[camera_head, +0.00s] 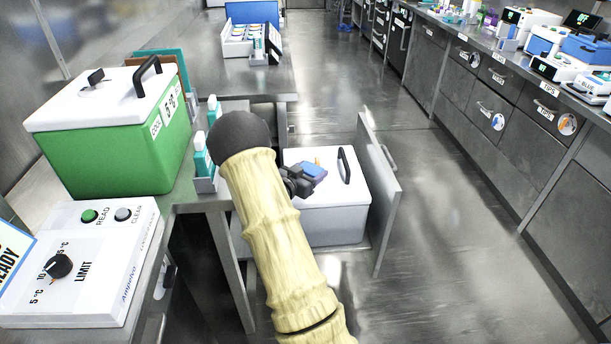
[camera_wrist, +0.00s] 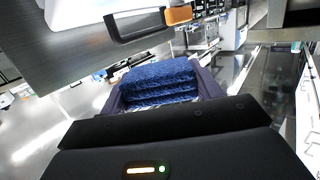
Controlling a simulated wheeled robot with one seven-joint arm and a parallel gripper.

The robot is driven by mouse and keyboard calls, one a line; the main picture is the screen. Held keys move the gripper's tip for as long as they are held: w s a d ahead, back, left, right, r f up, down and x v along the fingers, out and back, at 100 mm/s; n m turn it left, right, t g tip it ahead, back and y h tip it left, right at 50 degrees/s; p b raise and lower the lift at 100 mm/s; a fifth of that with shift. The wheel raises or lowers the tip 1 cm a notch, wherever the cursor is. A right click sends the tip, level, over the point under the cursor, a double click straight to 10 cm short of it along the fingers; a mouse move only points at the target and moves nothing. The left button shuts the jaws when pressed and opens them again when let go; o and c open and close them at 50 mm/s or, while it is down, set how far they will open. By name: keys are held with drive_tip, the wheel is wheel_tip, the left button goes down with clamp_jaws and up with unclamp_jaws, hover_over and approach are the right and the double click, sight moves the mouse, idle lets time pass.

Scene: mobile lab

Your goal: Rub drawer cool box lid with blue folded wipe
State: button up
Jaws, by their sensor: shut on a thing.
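The drawer cool box (camera_head: 325,222) is a white box standing in the pulled-out drawer below the left bench. Its white lid (camera_head: 326,157) is on and carries a black handle (camera_head: 345,166). My gripper (camera_head: 306,176) is over the left part of the lid, left of the handle. It is shut on the blue folded wipe (camera_head: 314,170), which shows as a ribbed dark blue pad between the fingers in the wrist view (camera_wrist: 160,84). I cannot tell whether the wipe touches the lid. My forearm hides the box's left side.
The open drawer's front panel (camera_head: 376,195) stands right of the box. A green cool box (camera_head: 128,140) and a white control unit (camera_head: 82,262) sit on the left bench. Bottles in a rack (camera_head: 205,170) stand at its edge. The aisle floor is clear.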

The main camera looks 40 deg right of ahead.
drive_tip(key=shift+w+d+r+m+g, duration=0.1)
drive_tip(key=shift+d+r+m+g, duration=0.3)
drive_tip(key=shift+g, duration=0.1)
